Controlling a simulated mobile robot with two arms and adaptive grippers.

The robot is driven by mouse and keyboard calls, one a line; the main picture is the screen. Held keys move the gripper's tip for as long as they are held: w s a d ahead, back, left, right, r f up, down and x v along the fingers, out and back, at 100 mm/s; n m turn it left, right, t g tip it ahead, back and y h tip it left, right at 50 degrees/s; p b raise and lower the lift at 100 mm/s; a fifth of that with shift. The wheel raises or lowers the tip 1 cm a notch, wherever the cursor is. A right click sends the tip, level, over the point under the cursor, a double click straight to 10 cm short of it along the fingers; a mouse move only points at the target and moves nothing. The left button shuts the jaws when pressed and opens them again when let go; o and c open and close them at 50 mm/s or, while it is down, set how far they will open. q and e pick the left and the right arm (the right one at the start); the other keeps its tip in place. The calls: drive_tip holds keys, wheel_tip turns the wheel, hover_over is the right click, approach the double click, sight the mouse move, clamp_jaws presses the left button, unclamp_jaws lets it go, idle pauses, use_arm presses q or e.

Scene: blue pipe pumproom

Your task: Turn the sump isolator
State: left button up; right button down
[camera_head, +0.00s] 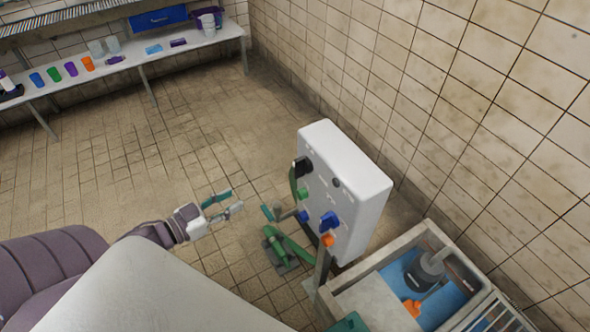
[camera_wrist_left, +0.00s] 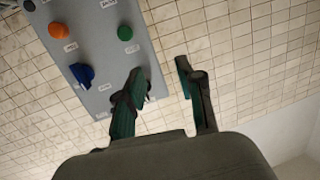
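A pale control box (camera_head: 345,180) stands upright near the tiled wall, with knobs and buttons on its face. A blue knob (camera_head: 328,221), a black knob (camera_head: 302,166), a green button (camera_head: 303,193) and an orange button (camera_head: 327,240) show there. The labels are too small to read, so I cannot tell which is the sump isolator. My left gripper (camera_head: 237,200) is open and empty, to the left of the box and apart from it. In the left wrist view, its fingers hide part of the panel (camera_wrist_left: 97,52), near the blue knob (camera_wrist_left: 82,74).
Green pipework (camera_head: 286,247) stands on the floor below the box. A sump basin (camera_head: 428,232) with a dark pump (camera_head: 425,270) over blue water lies at the right. A bench (camera_head: 215,38) with several cups runs along the back wall. The tiled floor at left is clear.

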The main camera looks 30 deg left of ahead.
sight(294, 169)
use_arm(q)
drive_tip(key=d+r+m+h, duration=0.2)
drive_tip(key=d+r+h, duration=0.1)
drive_tip(key=d+r, duration=0.3)
drive_tip(key=x, duration=0.4)
drive_tip(key=r+x, duration=0.1)
drive_tip(key=x, duration=0.8)
drive_tip(key=shift+w+a+r+b, duration=0.15)
drive_tip(key=shift+w+r+b, duration=0.1)
drive_tip(key=shift+r+b, duration=0.15)
clamp_jaws()
